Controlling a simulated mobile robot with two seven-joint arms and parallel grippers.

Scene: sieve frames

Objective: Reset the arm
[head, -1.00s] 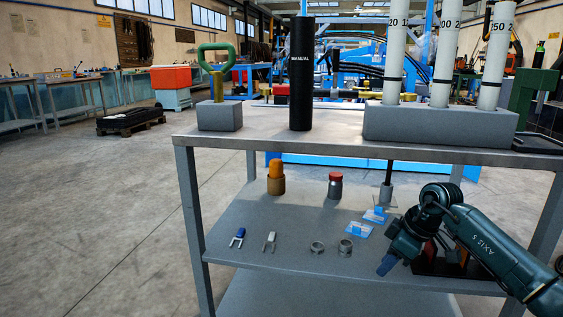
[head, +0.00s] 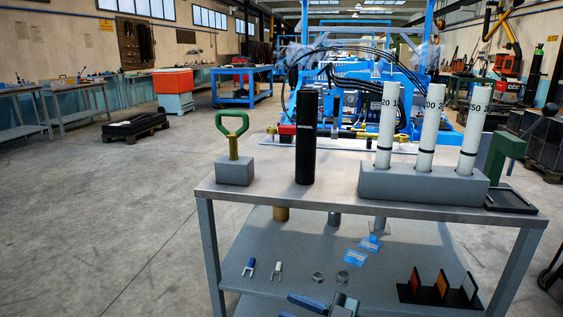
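My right gripper (head: 318,303) shows at the bottom edge of the head view, in front of the lower shelf of the metal table. Only a blue finger part and a dark grey piece show; the rest is cut off by the frame. I cannot tell whether it is open or shut, and I see nothing held in it. My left gripper is not in view.
The table top (head: 270,200) bears a green-handled tool in a grey block (head: 235,172), a black cylinder (head: 306,140), and white tubes in a grey holder (head: 420,186). The shelf (head: 300,245) holds small parts and a dark rack (head: 440,290).

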